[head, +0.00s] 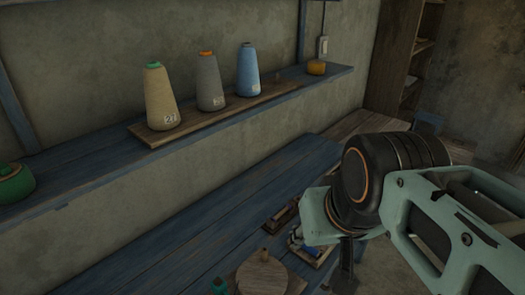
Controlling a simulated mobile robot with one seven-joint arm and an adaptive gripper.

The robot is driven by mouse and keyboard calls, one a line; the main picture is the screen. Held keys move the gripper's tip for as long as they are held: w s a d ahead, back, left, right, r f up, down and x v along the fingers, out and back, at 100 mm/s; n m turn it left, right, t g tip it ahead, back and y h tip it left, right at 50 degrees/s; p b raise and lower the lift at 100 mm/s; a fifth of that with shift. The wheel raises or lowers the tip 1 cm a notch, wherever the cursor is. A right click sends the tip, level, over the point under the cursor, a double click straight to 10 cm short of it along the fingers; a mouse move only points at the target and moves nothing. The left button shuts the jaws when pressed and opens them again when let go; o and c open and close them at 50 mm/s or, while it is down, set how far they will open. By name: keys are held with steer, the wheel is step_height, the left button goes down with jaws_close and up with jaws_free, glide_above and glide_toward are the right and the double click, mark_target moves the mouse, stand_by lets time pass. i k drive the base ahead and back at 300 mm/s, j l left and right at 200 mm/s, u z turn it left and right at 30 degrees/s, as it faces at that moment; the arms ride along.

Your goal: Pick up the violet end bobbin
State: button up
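I cannot make out a violet bobbin in the head view. Small bobbin-like items, one of them blue (296,241), lie in a dark wooden holder (318,257) on the blue plank bench (190,245), low in the picture. My arm's wrist covers the area to the right of them. A dark part of my gripper (345,268) shows below the wrist, beside the holder. Its fingertips are hidden or cut off, so I cannot see whether it is open or holds anything.
Three thread cones, cream (160,97), grey (209,82) and blue (248,70), stand on a board on the wall shelf (85,180). A round wooden piece (262,277) is on the bench. The bench's left part is clear.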

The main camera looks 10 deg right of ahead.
mark_target(288, 207)
steer(key=k+j+z, duration=0.15)
steer(key=k, duration=0.15)
steer(key=l+u, duration=0.1)
steer(key=u, duration=0.35)
steer(key=i+l+u, duration=0.15)
steer(key=u, duration=0.3)
steer(key=l+u, duration=0.8)
steer(key=l, duration=0.35)
steer(key=l+u, duration=0.15)
steer(key=l, duration=1.2)
steer(key=k+l, duration=0.15)
steer(key=l, duration=0.4)
